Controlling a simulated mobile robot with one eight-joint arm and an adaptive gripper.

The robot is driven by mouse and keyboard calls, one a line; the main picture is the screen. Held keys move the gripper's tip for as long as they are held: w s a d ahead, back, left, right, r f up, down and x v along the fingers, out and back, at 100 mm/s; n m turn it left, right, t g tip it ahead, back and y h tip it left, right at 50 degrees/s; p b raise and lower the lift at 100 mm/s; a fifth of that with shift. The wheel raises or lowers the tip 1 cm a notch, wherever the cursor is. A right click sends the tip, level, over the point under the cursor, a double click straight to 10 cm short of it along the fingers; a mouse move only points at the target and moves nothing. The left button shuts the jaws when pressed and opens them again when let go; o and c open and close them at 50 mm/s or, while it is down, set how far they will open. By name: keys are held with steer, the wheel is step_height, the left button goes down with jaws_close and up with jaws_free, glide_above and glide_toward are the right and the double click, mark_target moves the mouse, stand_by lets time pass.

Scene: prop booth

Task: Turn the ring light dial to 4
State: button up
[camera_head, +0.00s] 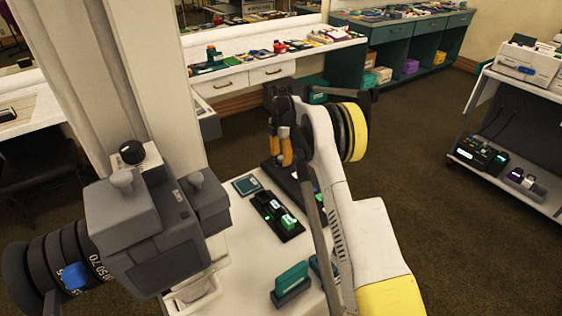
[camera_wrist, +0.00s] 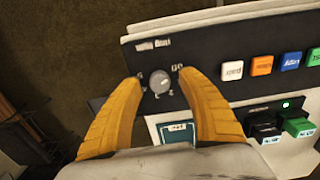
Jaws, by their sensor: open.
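The dial (camera_wrist: 159,81) is a small round grey knob on a dark upright panel (camera_wrist: 205,55), in the wrist view. Small white marks ring it, too blurred to read, so I cannot tell its setting. My gripper (camera_wrist: 162,77) is open, with one yellow finger on each side of the dial. Gaps show between both fingertips and the knob in the picture; whether either touches it I cannot tell. In the head view my gripper (camera_head: 285,153) hangs over the white table near the dark panel (camera_head: 279,176). The dial is hidden there.
White, orange, blue and green buttons (camera_wrist: 263,65) sit right of the dial. Below are a teal-edged card (camera_wrist: 178,133) and black and green switches (camera_wrist: 298,128). In the head view, a large grey camera (camera_head: 150,235) stands left; carpeted floor (camera_head: 430,200) is open right.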

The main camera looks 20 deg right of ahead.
steer(key=shift+f, duration=0.3)
jaws_close()
